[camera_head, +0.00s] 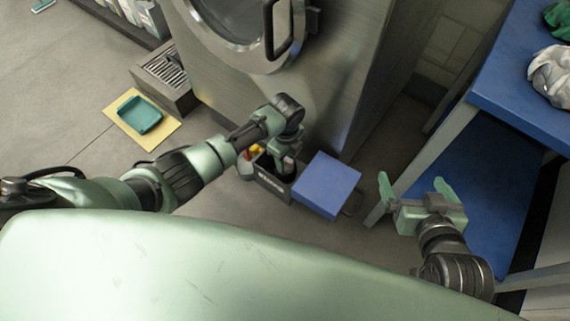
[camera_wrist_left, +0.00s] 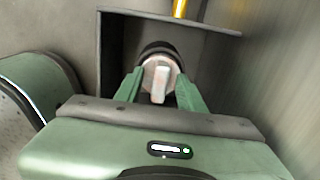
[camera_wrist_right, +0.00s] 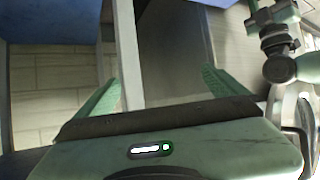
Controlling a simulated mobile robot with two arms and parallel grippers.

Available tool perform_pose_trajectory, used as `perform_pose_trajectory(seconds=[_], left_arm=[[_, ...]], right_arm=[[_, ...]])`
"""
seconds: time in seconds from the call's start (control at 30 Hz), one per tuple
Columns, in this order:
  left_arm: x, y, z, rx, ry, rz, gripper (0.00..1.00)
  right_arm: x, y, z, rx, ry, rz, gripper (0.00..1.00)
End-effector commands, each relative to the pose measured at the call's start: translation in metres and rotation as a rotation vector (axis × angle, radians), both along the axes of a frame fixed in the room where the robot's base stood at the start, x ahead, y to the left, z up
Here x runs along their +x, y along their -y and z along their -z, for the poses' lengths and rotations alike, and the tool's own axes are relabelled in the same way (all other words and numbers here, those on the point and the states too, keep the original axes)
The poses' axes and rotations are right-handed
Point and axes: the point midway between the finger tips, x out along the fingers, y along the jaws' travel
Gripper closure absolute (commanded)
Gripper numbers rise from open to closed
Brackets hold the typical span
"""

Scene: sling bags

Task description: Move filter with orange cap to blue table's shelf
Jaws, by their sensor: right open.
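A dark open box (camera_head: 272,188) stands on the floor with several items in it. My left gripper (camera_head: 284,158) reaches down into it. In the left wrist view, the left fingers (camera_wrist_left: 160,90) are on either side of a dark round item with a dull orange-pink top (camera_wrist_left: 160,77) and a pale bar across it. It may be the filter; I cannot tell whether the fingers press on it. The blue table (camera_head: 520,85) is at the right, with a lower blue shelf (camera_head: 485,180). My right gripper (camera_head: 418,190) is open and empty beside the table's leg.
A blue flat-topped block (camera_head: 327,185) adjoins the box's right side. A steel machine (camera_head: 330,70) rises behind it. A teal tray (camera_head: 140,114) lies on a yellow mat at the left. A white crumpled item (camera_head: 552,75) sits on the table; the visible shelf is clear.

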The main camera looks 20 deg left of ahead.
Motion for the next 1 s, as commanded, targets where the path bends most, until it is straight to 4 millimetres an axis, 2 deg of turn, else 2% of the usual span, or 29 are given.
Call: perform_pose_trajectory(seconds=[0.07,0.1,0.2,0.23,0.53,1.0], left_arm=[[-0.001,0.000,0.001,0.000,-0.001,0.000,0.62],[-0.001,0.000,0.001,0.001,-0.002,0.000,0.67],[-0.001,0.000,0.002,0.001,-0.002,0.000,0.94],[-0.001,0.000,0.002,0.001,-0.002,0.000,1.00],[-0.001,0.000,0.001,0.001,-0.002,0.000,1.00],[-0.001,0.000,-0.003,0.001,-0.002,0.000,1.00]], right_arm=[[0.000,0.000,0.000,0.000,0.000,0.000,0.00],[0.000,0.000,0.000,0.000,0.000,0.000,0.00],[0.000,0.000,0.000,0.000,-0.001,0.000,0.00],[0.000,0.000,0.000,0.000,-0.001,0.000,0.00],[-0.002,0.001,0.002,-0.003,-0.012,0.001,0.00],[-0.014,0.006,0.015,-0.022,-0.096,0.007,0.00]])
